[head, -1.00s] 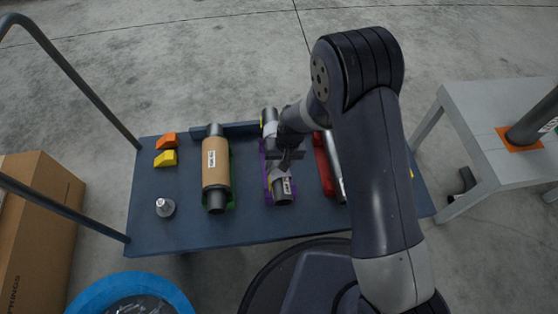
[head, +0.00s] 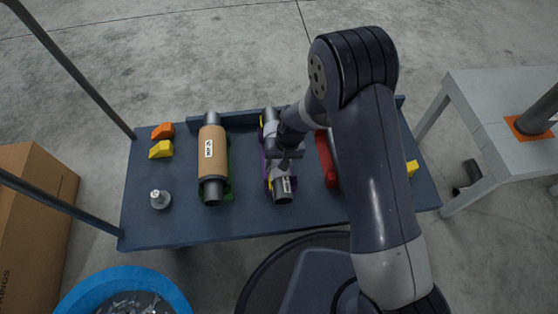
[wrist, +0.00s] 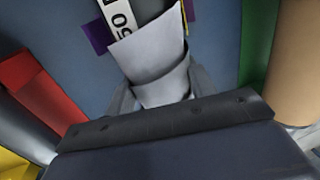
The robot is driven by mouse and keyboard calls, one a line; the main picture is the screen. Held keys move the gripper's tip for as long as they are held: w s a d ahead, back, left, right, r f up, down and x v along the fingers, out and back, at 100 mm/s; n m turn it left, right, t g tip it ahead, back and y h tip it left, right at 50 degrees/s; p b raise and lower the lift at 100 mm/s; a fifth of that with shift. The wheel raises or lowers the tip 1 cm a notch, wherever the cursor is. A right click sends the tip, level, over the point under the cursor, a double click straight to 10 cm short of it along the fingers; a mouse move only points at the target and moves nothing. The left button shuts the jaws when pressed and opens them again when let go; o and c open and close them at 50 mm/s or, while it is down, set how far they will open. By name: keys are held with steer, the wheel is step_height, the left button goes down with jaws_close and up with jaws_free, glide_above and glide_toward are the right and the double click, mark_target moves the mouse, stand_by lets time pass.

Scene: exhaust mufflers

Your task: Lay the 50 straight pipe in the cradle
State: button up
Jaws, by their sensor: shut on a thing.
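The straight pipe (head: 283,190), grey with a white label reading "50" in the wrist view (wrist: 122,18), lies lengthwise over the purple cradle (head: 264,166) in the middle of the table. My gripper (head: 284,164) is shut on the pipe around its middle, with fingers on both sides of it. Purple parts of the cradle also show beside the label in the wrist view (wrist: 95,40). My gripper and arm hide part of the pipe and cradle. I cannot tell whether the pipe touches the cradle's bottom.
A brown-wrapped muffler (head: 212,157) lies on a green holder to the left. A red holder (head: 326,160) stands to the right, partly behind my arm. Orange (head: 162,131) and yellow (head: 161,150) blocks and a grey knob-like part (head: 160,199) sit on the table's left.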

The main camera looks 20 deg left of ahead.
steer(key=shift+f, duration=0.15)
stand_by(0.5)
steer(key=o, duration=1.5)
steer(key=p+v, duration=0.4)
steer(key=v, duration=0.6)
steer(key=shift+d+r, duration=0.15)
steer(key=shift+r, duration=0.25)
steer(key=shift+f, duration=0.1)
steer(key=b+x, duration=0.4)
steer(key=x, duration=0.6)
steer(key=shift+f, duration=0.35)
steer(key=shift+r, duration=0.2)
